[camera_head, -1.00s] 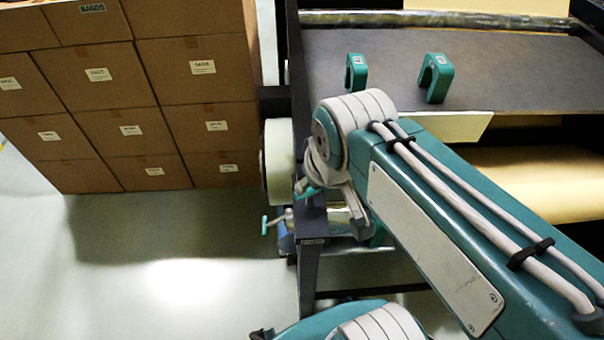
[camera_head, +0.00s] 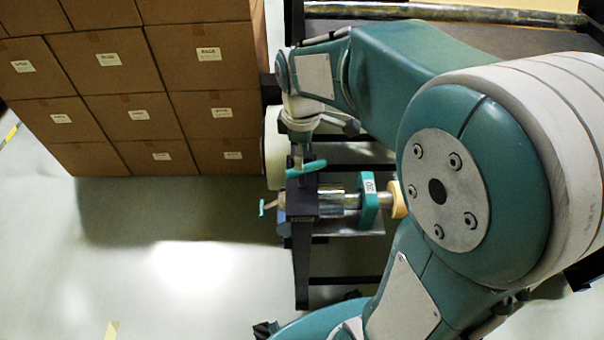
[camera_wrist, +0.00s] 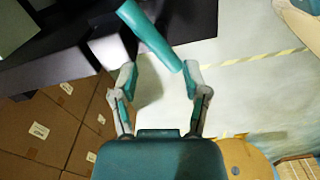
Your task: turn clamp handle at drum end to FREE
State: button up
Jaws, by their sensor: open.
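The clamp handle (camera_head: 306,168) is a teal bar on top of the dark frame post, at the drum end, in the head view. In the wrist view the handle (camera_wrist: 150,35) runs slantwise, with its near end just ahead of my fingertips, closer to the right one. My gripper (camera_wrist: 158,78) is open, with its two fingers apart and nothing held between them. I cannot tell whether the right finger touches the handle. In the head view my wrist is just above the handle, and the fingers are hard to make out. No FREE mark is readable.
Stacked cardboard boxes (camera_head: 140,95) stand left of the frame. A small teal T-handle (camera_head: 262,207) sticks out left of the post (camera_head: 302,262). A shiny shaft with a teal collar (camera_head: 369,201) lies right of it. The floor (camera_head: 180,225) at left is open.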

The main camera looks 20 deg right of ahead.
aim_at(302, 176)
notch_tip(302, 176, down, 8)
jog(key=shift+r, duration=0.2)
